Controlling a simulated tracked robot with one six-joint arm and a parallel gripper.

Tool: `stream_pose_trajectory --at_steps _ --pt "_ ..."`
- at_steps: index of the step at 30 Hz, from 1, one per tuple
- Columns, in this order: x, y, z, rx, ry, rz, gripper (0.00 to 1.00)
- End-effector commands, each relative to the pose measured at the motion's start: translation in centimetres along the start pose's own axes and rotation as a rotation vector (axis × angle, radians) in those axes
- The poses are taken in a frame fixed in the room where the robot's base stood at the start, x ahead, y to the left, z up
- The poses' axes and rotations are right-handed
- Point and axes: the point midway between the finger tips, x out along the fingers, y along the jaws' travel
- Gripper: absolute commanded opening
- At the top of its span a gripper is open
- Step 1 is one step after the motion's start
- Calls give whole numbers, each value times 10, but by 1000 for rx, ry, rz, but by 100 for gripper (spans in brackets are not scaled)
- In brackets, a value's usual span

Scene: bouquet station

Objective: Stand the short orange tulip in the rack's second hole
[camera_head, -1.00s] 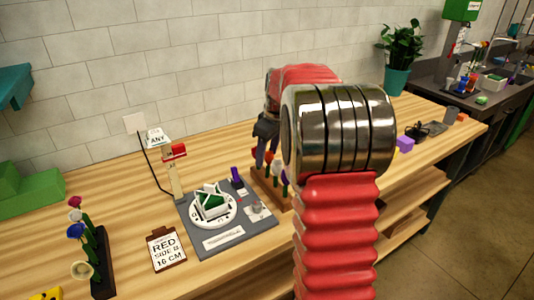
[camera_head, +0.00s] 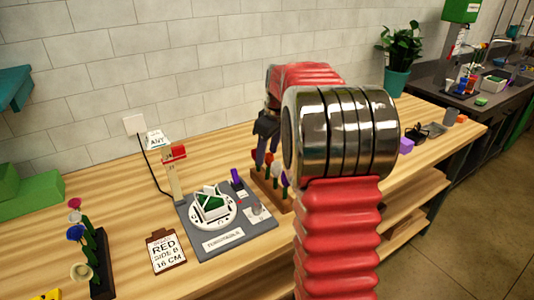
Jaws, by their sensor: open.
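My gripper (camera_head: 265,152) is open and points down, just above a brown wooden rack (camera_head: 272,196) in the middle of the table. Several flowers stand in that rack, with red, orange, white and purple heads close to the fingers. I cannot tell for sure which is the short orange tulip, or whether a stem is between the fingers. My arm hides the rack's right side. A dark rack (camera_head: 104,272) at the left front holds pink, blue (camera_head: 76,233) and cream (camera_head: 81,271) flowers. Its holes are too small to tell apart.
A grey station (camera_head: 234,239) with a white round dial stands between the racks. A clipboard reading RED, SIDE B, 16 CM (camera_head: 166,251) lies in front. A post with a red block (camera_head: 174,153) and a black cable stand behind. Green blocks (camera_head: 30,196) are at the far left.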

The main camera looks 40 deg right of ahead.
Motion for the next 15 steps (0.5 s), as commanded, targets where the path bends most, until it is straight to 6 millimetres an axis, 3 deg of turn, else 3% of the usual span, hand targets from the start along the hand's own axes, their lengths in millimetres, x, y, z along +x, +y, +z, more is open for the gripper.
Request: stream_pose_trajectory --at_steps 15 --pt "-15 0 0 0 0 1 48"
